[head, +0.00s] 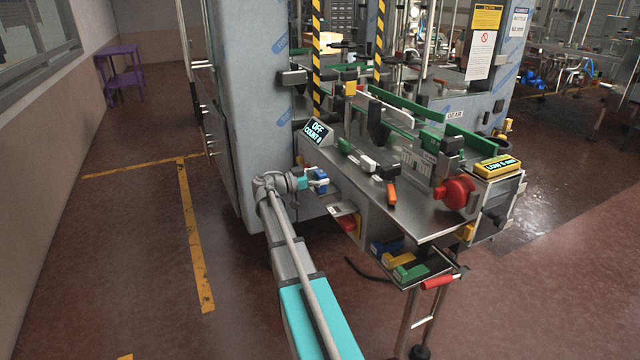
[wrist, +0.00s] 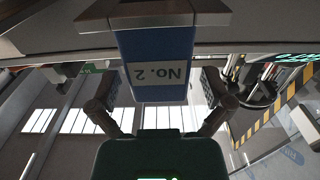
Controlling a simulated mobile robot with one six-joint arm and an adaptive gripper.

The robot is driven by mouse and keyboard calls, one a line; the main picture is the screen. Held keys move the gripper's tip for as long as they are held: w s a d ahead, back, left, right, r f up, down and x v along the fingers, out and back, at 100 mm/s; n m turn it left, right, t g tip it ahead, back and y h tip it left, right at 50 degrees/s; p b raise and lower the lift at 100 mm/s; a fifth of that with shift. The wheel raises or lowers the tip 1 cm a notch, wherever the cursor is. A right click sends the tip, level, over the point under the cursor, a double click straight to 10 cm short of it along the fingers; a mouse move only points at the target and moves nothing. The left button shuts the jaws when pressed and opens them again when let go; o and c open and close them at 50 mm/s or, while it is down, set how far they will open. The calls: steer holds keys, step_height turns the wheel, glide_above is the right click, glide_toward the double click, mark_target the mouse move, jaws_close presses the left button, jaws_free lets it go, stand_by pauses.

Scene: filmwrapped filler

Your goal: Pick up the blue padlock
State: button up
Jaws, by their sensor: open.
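A blue block-shaped body (wrist: 158,66) with a white label reading "No. 2", upside down, fills the upper middle of the wrist view; it looks like the blue padlock. In the head view the blue padlock (head: 319,177) shows small, just right of my gripper (head: 306,181), beside the machine's front. My gripper (wrist: 160,88) is open in the wrist view, with one finger on each side of the blue body. Gaps show between the fingers and its sides. A pale metal part adjoins its upper end in that view; I cannot tell whether it is the shackle.
Another blue item (head: 380,248) lies on the lower shelf beside a green one (head: 411,272). A red and yellow item (head: 349,223) sits below the steel table (head: 420,215). A grey column (head: 250,110) stands behind my gripper. Open floor lies left.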

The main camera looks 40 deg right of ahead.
stand_by(0.4)
steer(key=c, duration=1.3)
